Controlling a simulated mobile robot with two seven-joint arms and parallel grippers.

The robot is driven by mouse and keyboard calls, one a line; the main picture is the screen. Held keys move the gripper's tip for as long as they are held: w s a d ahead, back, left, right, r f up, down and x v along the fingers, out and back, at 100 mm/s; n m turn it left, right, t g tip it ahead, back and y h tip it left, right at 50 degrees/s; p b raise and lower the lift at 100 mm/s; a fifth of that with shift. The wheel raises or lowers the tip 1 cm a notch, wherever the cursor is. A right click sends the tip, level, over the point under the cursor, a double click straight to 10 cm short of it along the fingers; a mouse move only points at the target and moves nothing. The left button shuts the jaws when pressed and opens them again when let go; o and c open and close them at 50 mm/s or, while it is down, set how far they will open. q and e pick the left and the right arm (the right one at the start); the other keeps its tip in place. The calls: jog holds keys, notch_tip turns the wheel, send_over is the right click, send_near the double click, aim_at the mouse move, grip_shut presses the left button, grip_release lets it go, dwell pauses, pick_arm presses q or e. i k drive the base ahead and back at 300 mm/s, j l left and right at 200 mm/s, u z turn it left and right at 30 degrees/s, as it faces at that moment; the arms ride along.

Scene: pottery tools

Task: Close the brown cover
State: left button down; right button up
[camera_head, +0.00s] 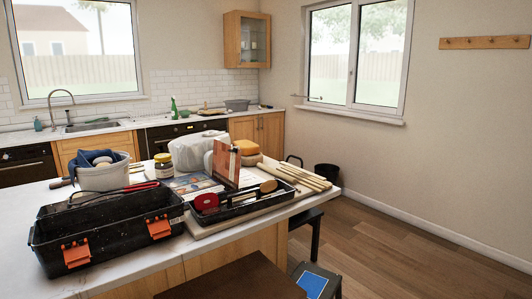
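A reddish-brown cover (226,166) stands upright, slightly tilted, on the island worktop, behind a black tray. To its left lie flat pages or a leaflet with blue pictures (190,183). I cannot tell whether the cover is joined to them, since the black tray and its contents hide its lower edge. Neither of my grippers is in view.
A black toolbox (105,228) with orange latches sits at the front left. The black tray (250,207) holds a red round tool and wooden-handled tools. A white bucket (104,178), a yellow-lidded jar (163,165) and wooden sticks (304,177) stand or lie around the cover.

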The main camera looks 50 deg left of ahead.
aim_at(226, 158)
jog(key=i+l+u, duration=0.2)
jog(key=i+u, duration=0.2)
jog(key=i+l+u, duration=0.85)
jog(key=i, duration=0.15)
